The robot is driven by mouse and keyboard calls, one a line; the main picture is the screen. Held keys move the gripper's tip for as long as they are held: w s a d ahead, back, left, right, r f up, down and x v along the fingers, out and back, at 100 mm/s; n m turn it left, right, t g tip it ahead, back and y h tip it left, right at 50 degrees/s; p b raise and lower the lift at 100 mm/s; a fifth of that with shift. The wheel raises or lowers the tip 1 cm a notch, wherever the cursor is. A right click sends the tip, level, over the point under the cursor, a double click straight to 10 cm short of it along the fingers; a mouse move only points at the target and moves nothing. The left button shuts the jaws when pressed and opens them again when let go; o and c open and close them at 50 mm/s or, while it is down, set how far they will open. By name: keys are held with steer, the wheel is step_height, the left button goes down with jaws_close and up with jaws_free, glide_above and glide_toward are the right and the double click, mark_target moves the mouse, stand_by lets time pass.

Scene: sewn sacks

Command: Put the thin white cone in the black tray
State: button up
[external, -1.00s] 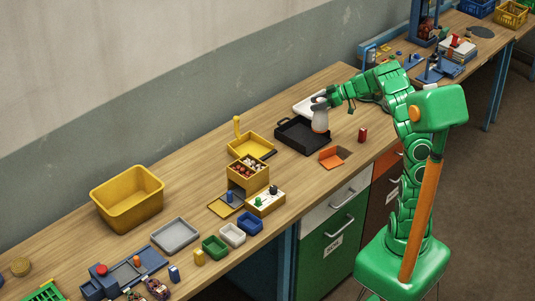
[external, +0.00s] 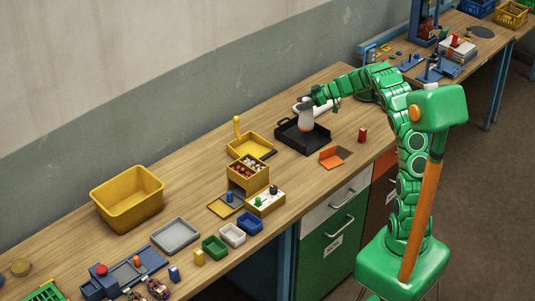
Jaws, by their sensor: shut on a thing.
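The white cone (external: 306,119) is tapered, with a grey upper part and a reddish lower edge. It is upright in my gripper (external: 311,99), which is shut on its upper part. The black tray (external: 291,140) lies on the wooden bench, and the cone is over its inside. I cannot tell whether the cone's base touches the tray floor. My gripper hides part of the cone's top, and the fingertips are small in this view.
An orange tray (external: 335,157) and a red can (external: 362,135) stand at the front right. A yellow tray (external: 247,145) is close on the left. Bare bench lies behind the yellow tray.

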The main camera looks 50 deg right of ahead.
steer(key=w+f, duration=0.3)
steer(key=f, duration=0.4)
steer(key=shift+w+d+f, duration=0.4)
steer(key=shift+f, duration=0.15)
steer(key=o, duration=1.4)
steer(key=v, duration=1.2)
